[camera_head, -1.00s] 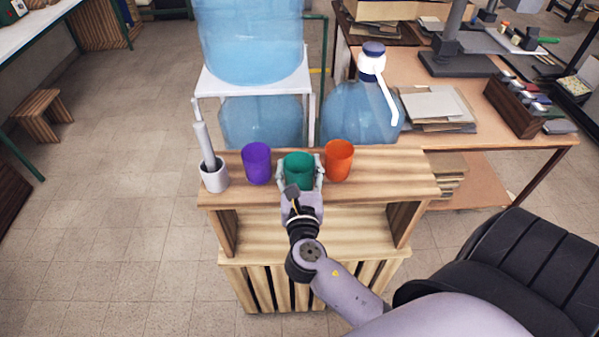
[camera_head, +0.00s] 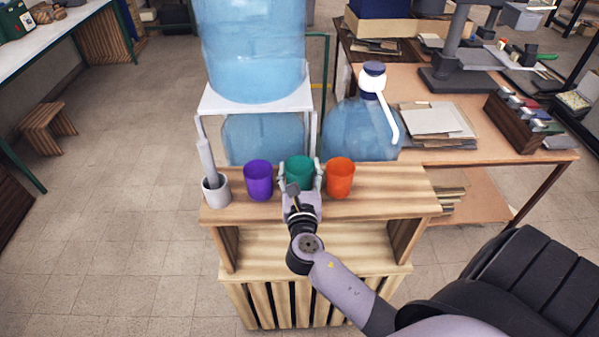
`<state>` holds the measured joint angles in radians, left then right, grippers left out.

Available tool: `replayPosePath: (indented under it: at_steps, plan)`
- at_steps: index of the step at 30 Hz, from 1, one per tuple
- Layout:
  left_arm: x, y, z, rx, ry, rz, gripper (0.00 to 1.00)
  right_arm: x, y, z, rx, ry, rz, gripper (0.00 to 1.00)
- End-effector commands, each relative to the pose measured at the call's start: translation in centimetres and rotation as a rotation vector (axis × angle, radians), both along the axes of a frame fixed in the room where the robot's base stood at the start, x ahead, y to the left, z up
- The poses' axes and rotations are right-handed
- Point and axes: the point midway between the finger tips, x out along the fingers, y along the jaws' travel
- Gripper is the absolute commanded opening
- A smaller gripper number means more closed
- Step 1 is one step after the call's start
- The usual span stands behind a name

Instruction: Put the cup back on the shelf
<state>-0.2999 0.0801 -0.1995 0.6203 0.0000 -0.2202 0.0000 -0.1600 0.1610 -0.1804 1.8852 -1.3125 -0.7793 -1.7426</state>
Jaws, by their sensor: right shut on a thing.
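Three cups stand in a row on top of a wooden shelf unit (camera_head: 390,197): a purple cup (camera_head: 258,180), a green cup (camera_head: 299,169) and an orange cup (camera_head: 340,178). My right gripper (camera_head: 301,178) comes from the front with its fingers on both sides of the green cup and is shut on it. The gripper hides the lower part of the green cup, so I cannot tell whether its base touches the top board. The purple and orange cups are close on either side of the fingers. My left gripper is not in view.
A white holder with a grey brush-like tool (camera_head: 213,190) stands at the top board's left end. Behind are large blue water bottles (camera_head: 253,50) on a white stand and a pump bottle (camera_head: 361,125). Below the top board is an open, empty level (camera_head: 310,249). A black chair (camera_head: 510,285) is at right.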

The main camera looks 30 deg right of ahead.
Motion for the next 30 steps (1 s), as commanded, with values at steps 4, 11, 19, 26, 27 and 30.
replayPosePath:
  at_steps: [4,11,19,26,27,30]
  plan:
    - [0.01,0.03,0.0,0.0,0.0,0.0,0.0,0.01,-0.02,0.03,-0.001,-0.001,0.0,0.27]
    - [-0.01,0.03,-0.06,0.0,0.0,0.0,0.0,-0.01,-0.02,-0.04,-0.001,-0.001,0.0,0.27]
    - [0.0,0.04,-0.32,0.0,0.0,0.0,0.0,-0.02,-0.01,-0.42,-0.001,-0.001,0.0,0.27]
    - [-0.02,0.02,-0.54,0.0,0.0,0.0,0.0,-0.02,-0.01,-0.75,-0.001,-0.001,0.0,0.27]
    - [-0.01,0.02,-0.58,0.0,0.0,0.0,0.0,-0.02,-0.01,-0.81,-0.001,-0.001,0.0,0.27]
    - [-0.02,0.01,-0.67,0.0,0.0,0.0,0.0,-0.02,0.0,-0.95,-0.001,-0.001,0.0,0.27]
